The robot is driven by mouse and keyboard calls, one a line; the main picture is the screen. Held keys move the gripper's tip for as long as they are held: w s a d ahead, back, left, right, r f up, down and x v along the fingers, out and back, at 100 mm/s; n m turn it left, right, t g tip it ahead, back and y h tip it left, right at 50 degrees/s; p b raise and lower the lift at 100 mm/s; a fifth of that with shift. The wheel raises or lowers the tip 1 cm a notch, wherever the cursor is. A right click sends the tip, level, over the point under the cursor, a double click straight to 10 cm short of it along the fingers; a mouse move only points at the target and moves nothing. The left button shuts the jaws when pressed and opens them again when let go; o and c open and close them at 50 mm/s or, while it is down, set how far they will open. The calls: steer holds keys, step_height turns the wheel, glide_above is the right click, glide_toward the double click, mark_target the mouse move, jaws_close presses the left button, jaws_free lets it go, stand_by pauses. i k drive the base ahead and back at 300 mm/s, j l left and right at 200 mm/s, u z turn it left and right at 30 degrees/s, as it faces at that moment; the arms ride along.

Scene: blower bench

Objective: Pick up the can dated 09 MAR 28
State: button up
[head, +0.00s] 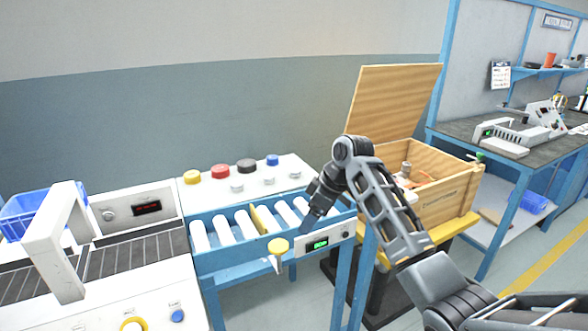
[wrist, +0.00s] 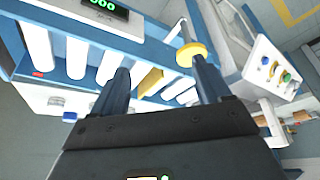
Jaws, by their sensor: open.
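No can with a readable date shows in either view. Round coloured tops, yellow (head: 191,176), red (head: 220,171), black (head: 246,165) and blue (head: 272,160), stand in a row on the white panel behind the rollers, with small silver pieces (head: 237,186) in front of them. I cannot tell whether any of these is a can. My gripper (head: 307,226) is over the right part of the roller bed, pointing down. In the wrist view my gripper (wrist: 163,75) is open, its two dark blue fingers apart, with rollers and a yellow divider showing between and beyond them. It holds nothing.
A blue roller bed (head: 205,262) has a green-lit display (head: 320,244) and a yellow round knob (head: 278,246) at its front. A belt machine with a white arch (head: 52,235) stands left. An open wooden crate (head: 445,205) with its lid raised is right, its contents partly hidden.

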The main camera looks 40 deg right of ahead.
mark_target(295, 172)
steer(key=i+l, duration=0.95)
steer(key=l, duration=0.15)
